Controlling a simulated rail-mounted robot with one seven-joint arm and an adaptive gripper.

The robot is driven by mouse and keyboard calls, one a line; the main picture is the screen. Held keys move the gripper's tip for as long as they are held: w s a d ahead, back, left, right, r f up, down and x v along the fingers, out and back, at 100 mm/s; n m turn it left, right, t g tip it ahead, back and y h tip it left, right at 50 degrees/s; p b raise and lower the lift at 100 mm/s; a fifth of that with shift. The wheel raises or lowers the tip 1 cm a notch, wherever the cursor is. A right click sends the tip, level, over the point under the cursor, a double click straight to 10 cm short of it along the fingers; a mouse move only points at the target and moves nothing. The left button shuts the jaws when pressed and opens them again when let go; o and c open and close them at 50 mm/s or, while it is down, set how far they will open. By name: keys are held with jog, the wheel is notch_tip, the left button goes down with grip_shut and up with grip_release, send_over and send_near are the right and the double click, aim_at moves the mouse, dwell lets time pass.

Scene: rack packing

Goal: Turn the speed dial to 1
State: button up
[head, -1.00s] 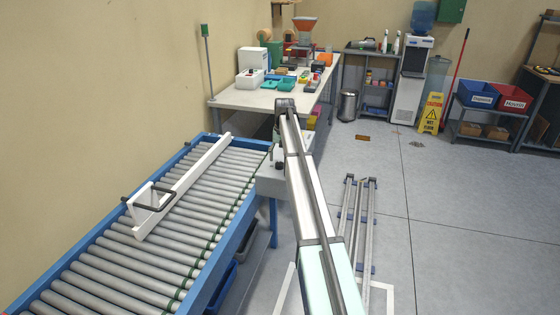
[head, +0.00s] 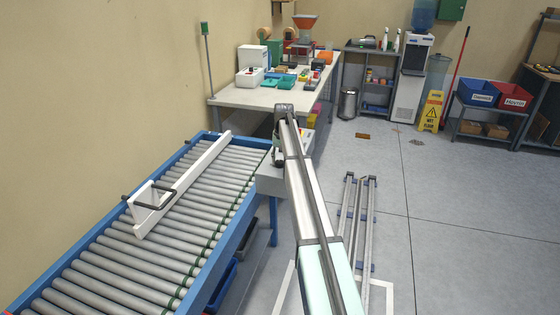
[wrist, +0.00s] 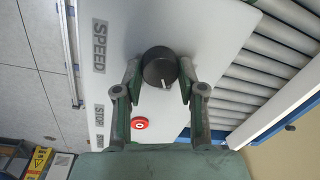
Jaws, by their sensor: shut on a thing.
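The speed dial (wrist: 158,62) is a round black knob with a white pointer line, on a pale grey panel (wrist: 215,30) in the wrist view. The pointer line lies toward the lower edge of the knob in that view. The panel reads SPEED and STOP, and a red stop button (wrist: 139,124) sits below the knob. My gripper (wrist: 161,72) has one finger on each side of the knob and is shut on it. No number scale can be read around the dial. In the head view my arm hides the dial and most of the grey control box (head: 268,182).
A roller conveyor (head: 120,262) with blue rails runs beside the control box, with a white bar (head: 190,180) across its rollers. A cluttered workbench (head: 245,97) stands behind. Open floor (head: 460,220) lies to the right.

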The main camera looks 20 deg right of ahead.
aim_at(280, 161)
jog(key=shift+n, duration=0.3)
jog(key=n, duration=0.5)
jog(key=shift+n+g+p, duration=0.3)
jog(key=shift+p, duration=0.1)
jog(key=n, duration=0.5)
jog(key=shift+a, duration=0.15)
jog(key=o, duration=1.1)
jog(key=shift+w+f, duration=0.1)
jog(key=shift+o, duration=0.2)
notch_tip(280, 161, up, 12)
jog(key=shift+w+d, duration=0.2)
jog(key=shift+d, duration=0.15)
